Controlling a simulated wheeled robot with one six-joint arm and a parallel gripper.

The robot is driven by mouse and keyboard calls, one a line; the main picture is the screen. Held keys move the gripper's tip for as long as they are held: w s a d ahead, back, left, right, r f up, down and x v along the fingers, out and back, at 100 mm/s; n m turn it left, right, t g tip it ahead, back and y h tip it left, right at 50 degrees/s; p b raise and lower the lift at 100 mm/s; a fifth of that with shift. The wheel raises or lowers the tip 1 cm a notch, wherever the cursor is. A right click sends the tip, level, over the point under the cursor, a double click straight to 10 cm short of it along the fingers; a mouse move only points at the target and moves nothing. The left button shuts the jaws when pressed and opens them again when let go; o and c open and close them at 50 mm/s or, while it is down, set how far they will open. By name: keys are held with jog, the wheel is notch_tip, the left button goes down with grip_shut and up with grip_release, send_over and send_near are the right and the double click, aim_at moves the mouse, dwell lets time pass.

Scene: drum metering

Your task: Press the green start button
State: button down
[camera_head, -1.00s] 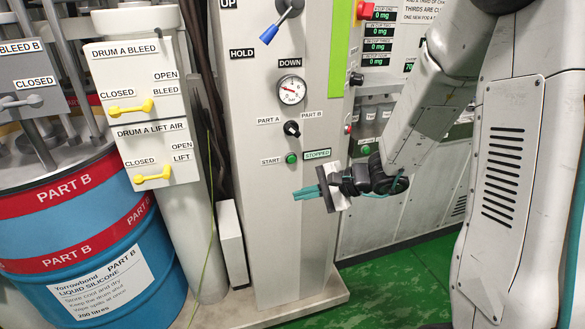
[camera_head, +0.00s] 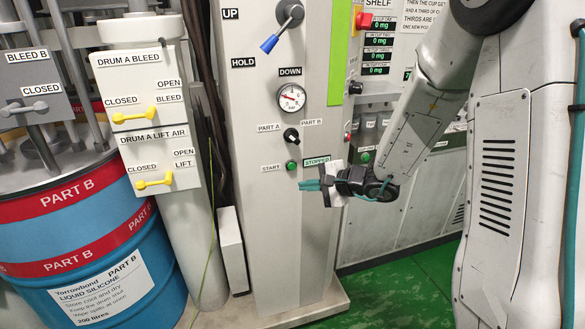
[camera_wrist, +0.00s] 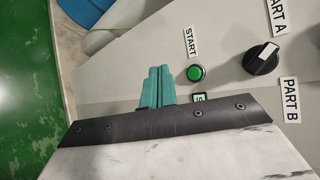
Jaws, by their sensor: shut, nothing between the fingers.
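The green start button (camera_head: 291,165) is on the grey panel, right of the START label (camera_head: 271,168). It also shows in the wrist view (camera_wrist: 195,73), just right of my fingertips. My gripper (camera_head: 303,186) is shut and empty, its teal fingers together, a little below the button in the head view. In the wrist view the closed fingers (camera_wrist: 158,74) appear beside the button, not over it. I cannot tell how far they are from the panel. The STOPPED sign (camera_head: 317,160) is right of the button, partly hidden by my gripper in the wrist view.
A black PART A/PART B selector (camera_head: 291,135) sits just above the button, with a pressure gauge (camera_head: 291,97) and blue-handled lever (camera_head: 270,42) higher up. A blue drum (camera_head: 75,250) and yellow-handled valves (camera_head: 153,182) stand left. Green floor (camera_head: 400,262) is at right.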

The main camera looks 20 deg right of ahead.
jog(key=shift+w, duration=3.5)
jog(key=shift+w, duration=0.1)
jog(key=shift+w, duration=0.3)
jog(key=shift+w, duration=0.4)
jog(key=shift+s, duration=0.85)
jog(key=s, duration=0.5)
